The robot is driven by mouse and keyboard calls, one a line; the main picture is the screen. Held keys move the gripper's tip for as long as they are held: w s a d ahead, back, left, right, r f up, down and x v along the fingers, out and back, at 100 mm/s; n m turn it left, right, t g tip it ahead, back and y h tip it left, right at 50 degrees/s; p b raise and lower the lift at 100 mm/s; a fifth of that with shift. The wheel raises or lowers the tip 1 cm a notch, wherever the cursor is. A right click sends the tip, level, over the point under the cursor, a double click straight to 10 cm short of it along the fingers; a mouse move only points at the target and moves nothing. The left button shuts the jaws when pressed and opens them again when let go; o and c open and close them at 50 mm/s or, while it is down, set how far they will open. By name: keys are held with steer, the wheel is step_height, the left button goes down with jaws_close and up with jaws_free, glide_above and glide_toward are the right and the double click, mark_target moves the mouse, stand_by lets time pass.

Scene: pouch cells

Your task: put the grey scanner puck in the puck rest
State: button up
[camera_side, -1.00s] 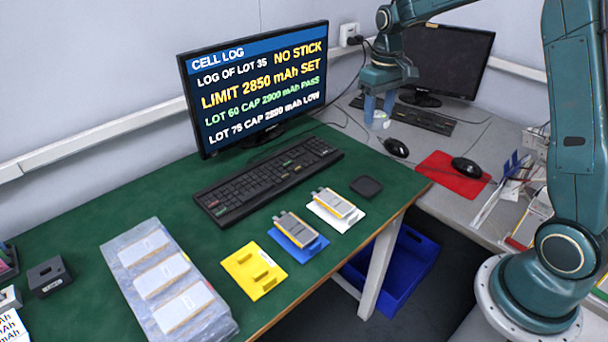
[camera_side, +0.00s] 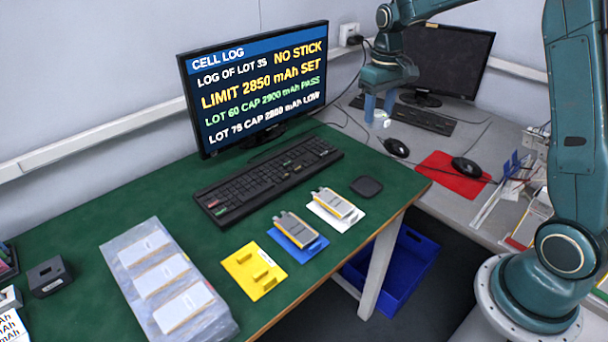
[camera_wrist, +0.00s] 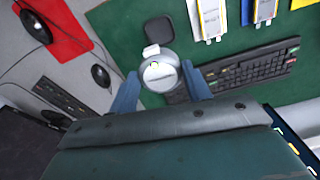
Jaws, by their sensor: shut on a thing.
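The grey scanner puck (camera_wrist: 159,72) is a round, light grey piece with a small white tab on one side. My gripper (camera_wrist: 160,80) is shut on it, one blue finger on each side. In the side view my gripper (camera_side: 379,109) holds the puck (camera_side: 380,121) low in the picture of the grey desk, beyond the green table's far right edge. A dark rounded square pad (camera_side: 366,187) lies on the green table. A dark block (camera_side: 49,277) with a label and an opening stands at the far left. I cannot tell which of these is the puck rest.
A keyboard (camera_side: 267,180) and monitor (camera_side: 255,85) stand behind yellow, blue and white cell holders (camera_side: 254,272). A plastic-covered tray (camera_side: 205,325) of cells lies on the left. A mouse (camera_side: 396,147) and red mat (camera_side: 440,170) are on the grey desk.

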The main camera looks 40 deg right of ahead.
step_height(320, 180, down, 20)
steer(key=shift+r, duration=0.25)
stand_by(0.7)
steer(key=shift+f, duration=0.1)
steer(key=o, duration=1.1)
steer(key=shift+r, duration=6.15)
